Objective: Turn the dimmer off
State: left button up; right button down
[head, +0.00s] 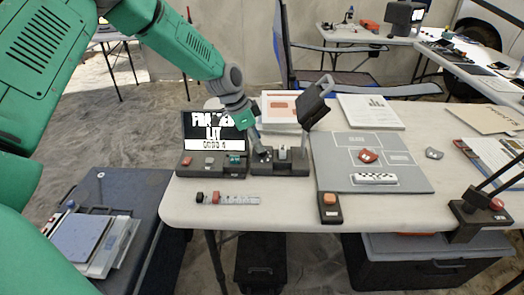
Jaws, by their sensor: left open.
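My left arm comes in from the upper left, and my left gripper (260,144) reaches down to the left part of a dark control base (281,169) on the white table. The gripper is open; its small fingertips are at or just above the base, and I cannot tell whether they touch it. A grey metal part (283,153) stands on this base, and a tilted dark head (315,100) rises behind it. No dimmer label is readable; the dimmer may be on this base, partly hidden by the gripper. My right gripper is not in view.
Left of the base are a button panel (211,172) and a lit display (212,133). A grey mat (415,178) holds a red piece (368,156) and a checkered strip (374,178). A switch box with an orange button (330,198) is in front.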

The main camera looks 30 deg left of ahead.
aim_at(262, 153)
pick_arm(q)
jog(key=shift+x, duration=1.25)
jog(key=shift+w+a+f, duration=0.15)
jog(key=shift+a+f, duration=0.2)
jog(key=shift+f, duration=0.3)
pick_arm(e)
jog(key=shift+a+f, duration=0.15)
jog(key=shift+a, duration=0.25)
pick_arm(q)
jog(key=shift+d+r, duration=0.1)
jog(key=shift+d, duration=0.05)
jog(key=shift+d, duration=0.15)
grip_shut()
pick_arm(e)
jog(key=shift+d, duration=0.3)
pick_arm(q)
jog(key=shift+r, duration=0.1)
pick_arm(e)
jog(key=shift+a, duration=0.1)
